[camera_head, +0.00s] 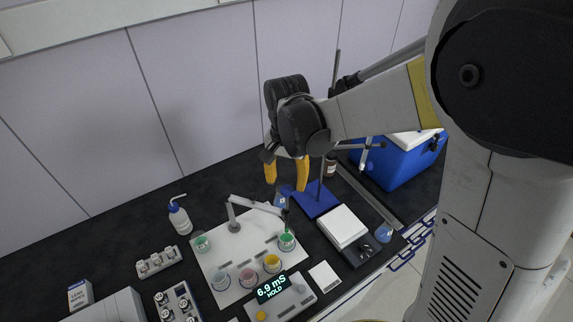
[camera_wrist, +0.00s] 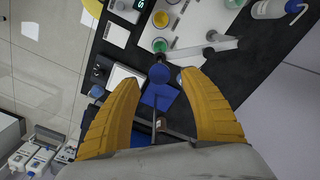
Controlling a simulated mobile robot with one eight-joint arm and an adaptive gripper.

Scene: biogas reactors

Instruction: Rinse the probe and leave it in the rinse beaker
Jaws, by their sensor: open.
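My gripper (camera_head: 286,180) is open and empty, raised above the back of the bench. Its yellow fingers also frame the wrist view (camera_wrist: 160,82). The probe (camera_head: 286,219) looks like a thin dark rod at the end of a grey jointed holder arm (camera_head: 255,205). Its lower end is at the right green beaker (camera_head: 287,241); whether it dips in is too small to tell. That beaker also shows in the wrist view (camera_wrist: 159,45). Other beakers on the white board hold yellow (camera_head: 271,263), pink (camera_head: 248,277), pale blue (camera_head: 220,281) and green (camera_head: 203,243) liquid. I cannot tell which is the rinse beaker.
A meter (camera_head: 272,290) reads 6.9 mS HOLD. A blue-liquid vessel (camera_head: 283,196) and a blue stand base (camera_head: 315,201) with an upright rod are near my gripper. A balance (camera_head: 343,227) and a blue cooler (camera_head: 400,165) are right. A wash bottle (camera_head: 179,217) stands left.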

